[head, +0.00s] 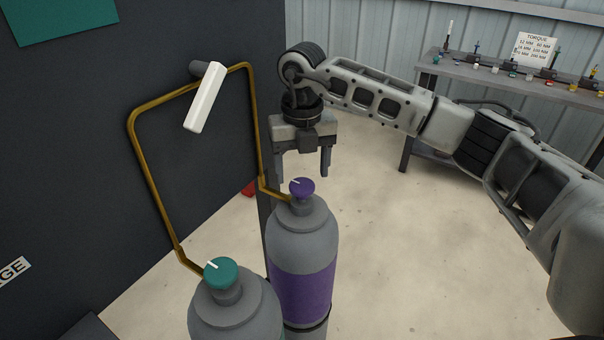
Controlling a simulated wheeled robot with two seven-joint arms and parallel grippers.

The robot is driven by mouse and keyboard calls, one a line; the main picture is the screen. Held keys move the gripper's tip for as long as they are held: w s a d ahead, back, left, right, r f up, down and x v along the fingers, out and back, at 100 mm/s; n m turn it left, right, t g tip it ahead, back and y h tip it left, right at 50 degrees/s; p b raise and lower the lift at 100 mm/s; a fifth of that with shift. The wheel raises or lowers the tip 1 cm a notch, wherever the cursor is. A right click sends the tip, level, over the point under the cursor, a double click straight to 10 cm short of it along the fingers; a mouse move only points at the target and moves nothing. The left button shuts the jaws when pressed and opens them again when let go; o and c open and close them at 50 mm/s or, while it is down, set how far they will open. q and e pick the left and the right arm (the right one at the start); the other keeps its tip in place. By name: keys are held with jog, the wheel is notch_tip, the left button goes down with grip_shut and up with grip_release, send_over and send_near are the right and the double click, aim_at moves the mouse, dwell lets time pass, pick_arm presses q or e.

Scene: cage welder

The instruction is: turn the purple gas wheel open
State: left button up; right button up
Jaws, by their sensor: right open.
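The purple gas wheel (302,188) sits on top of a grey gas cylinder (316,234) with a purple band. A short white mark shows on the wheel's top, pointing to the upper left. My right gripper (302,180) is open and empty, its fingers pointing down. It appears above or behind the purple wheel, with a finger to either side of it in the picture; I cannot tell the exact depth between them. My left gripper is not in view.
A second cylinder (236,312) with a green wheel (221,273) stands at front left. A brass pipe (150,190) and a white lever (204,97) are on the dark panel (60,170). A bench (480,75) with small items stands back right. The floor at right is clear.

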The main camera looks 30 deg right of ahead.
aim_at(302, 193)
notch_tip(302, 193, down, 2)
jog(key=shift+f, duration=0.45)
jog(key=c, duration=1)
